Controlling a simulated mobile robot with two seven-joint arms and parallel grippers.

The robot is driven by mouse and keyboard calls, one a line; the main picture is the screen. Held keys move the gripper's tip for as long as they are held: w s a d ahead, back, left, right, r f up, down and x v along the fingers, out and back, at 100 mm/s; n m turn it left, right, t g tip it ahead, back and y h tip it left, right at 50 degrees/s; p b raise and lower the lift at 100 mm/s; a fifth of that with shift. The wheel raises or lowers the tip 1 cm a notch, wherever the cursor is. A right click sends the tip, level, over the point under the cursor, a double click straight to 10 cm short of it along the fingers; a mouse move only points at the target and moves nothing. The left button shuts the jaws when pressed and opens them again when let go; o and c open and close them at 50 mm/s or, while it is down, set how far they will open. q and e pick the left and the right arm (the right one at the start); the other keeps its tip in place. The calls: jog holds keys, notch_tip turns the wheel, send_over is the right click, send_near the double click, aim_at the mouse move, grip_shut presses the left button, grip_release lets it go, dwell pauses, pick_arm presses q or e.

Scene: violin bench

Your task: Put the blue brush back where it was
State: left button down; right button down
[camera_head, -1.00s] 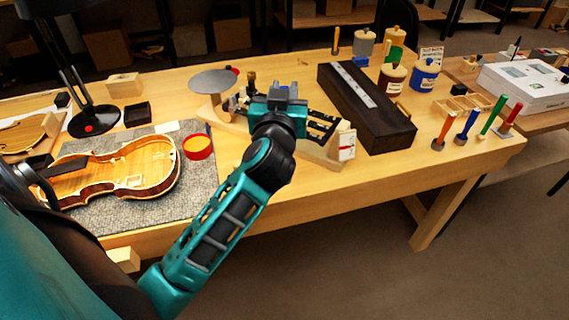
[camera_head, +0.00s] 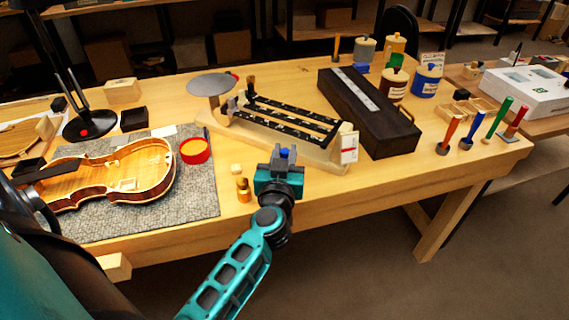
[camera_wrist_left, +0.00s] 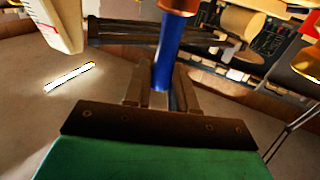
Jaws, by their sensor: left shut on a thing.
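My left gripper (camera_head: 282,165) is above the front part of the bench, in front of the balance. In the left wrist view its fingers (camera_wrist_left: 160,90) are shut on a blue handle (camera_wrist_left: 166,58) with a copper-coloured end (camera_wrist_left: 178,6). The blue piece also shows at the gripper in the head view (camera_head: 285,153). Its lower end is hidden. Another blue-handled tool (camera_head: 467,132) stands at the right of the bench, between an orange-handled (camera_head: 449,131) and a green-handled one (camera_head: 497,116). My right gripper is not in view.
A balance (camera_head: 290,130) lies just behind the gripper. A brass weight (camera_head: 243,190) and a small pale block (camera_head: 236,169) are left of it. A violin body (camera_head: 115,175) and a red tin (camera_head: 195,151) lie on a grey mat (camera_head: 200,195). A dark long block (camera_head: 365,110) is right of the balance.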

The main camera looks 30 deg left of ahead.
pick_arm(q)
jog(key=shift+f, duration=0.15)
jog(key=shift+f, duration=0.1)
jog(key=shift+f, duration=0.15)
jog(key=c, duration=0.9)
grip_release()
jog(key=shift+r, duration=0.25)
